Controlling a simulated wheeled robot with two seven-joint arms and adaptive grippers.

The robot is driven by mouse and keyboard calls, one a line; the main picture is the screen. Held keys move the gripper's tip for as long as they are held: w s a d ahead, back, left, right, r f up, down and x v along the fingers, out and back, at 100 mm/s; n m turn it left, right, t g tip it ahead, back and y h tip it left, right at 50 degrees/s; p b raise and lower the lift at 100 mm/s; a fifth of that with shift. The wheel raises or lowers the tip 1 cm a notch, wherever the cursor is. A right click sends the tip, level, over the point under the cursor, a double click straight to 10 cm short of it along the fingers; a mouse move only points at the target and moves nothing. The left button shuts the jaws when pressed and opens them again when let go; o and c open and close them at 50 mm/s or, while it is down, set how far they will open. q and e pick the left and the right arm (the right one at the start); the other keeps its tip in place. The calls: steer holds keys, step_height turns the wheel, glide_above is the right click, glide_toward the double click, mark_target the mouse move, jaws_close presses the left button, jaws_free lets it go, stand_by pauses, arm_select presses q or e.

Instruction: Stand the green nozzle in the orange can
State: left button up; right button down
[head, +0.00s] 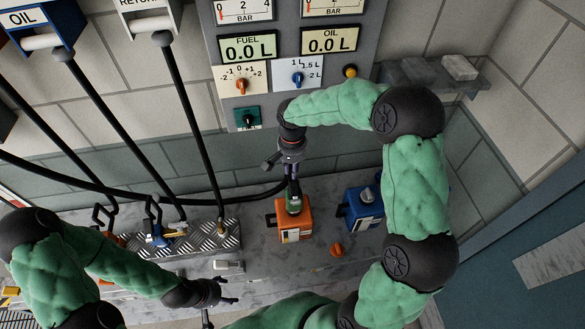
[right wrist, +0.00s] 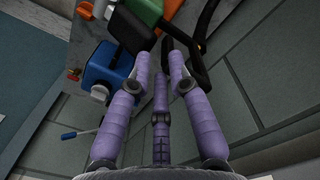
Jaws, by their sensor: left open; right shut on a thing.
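The orange can (head: 293,232) stands upright on the grey bench below the control panel. The green nozzle (head: 293,203) is at the top of this can; its spout is hidden, so I cannot tell how deep it sits. My right gripper (head: 291,178) is above the can, shut on the nozzle's dark handle. In the right wrist view the nozzle (right wrist: 146,12) and a bit of the orange can (right wrist: 170,6) show beyond the fingers (right wrist: 160,68). My left gripper (head: 229,291) is open and empty, low over the bench front, left of the can.
A blue can (head: 364,212) stands right of the orange can. An orange cap (head: 336,250) lies on the bench in front. A checkered metal plate (head: 200,240) with a blue nozzle (head: 157,235) is at left. Black hoses (head: 190,120) hang across the left side.

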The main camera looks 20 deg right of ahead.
steer(key=shift+f, duration=0.3)
steer(key=c, duration=1.1)
jaws_free()
steer(key=r, duration=1.2)
steer(key=shift+w, duration=0.2)
